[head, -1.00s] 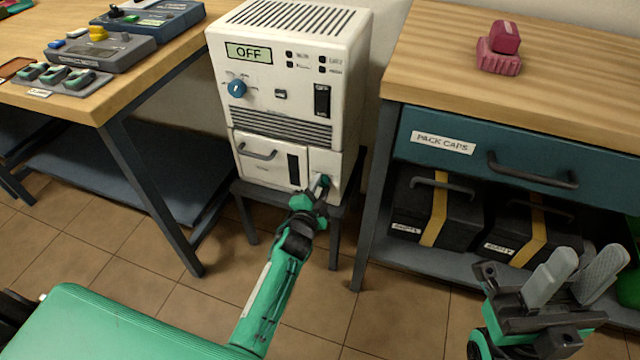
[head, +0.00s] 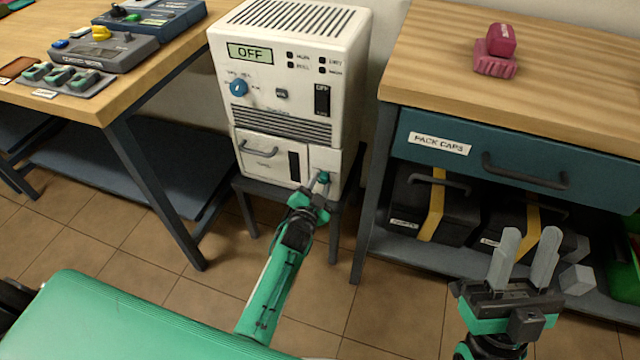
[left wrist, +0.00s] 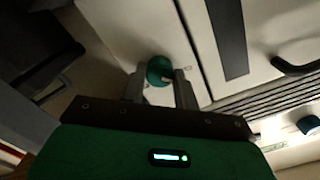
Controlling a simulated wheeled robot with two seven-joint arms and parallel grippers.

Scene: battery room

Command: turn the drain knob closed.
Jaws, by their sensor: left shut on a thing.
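The drain knob is a small teal-green round knob (left wrist: 160,70) with a pale mark, low on the front of the white machine (head: 285,70). In the head view it shows as a small teal spot (head: 324,177) at my left fingertips. My left gripper (left wrist: 160,88) is shut on the knob, one finger on each side of it. In the head view my left gripper (head: 318,185) reaches the machine's lower right panel. My right gripper (head: 525,255) is open and empty, in front of the right bench.
The machine's display reads OFF, above a blue dial (head: 238,87). A drawer with a handle (head: 259,150) is left of the knob. The right bench has a PACK CAPS drawer (head: 500,160) and black cases (head: 425,205) below. A left table (head: 150,75) stands close by.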

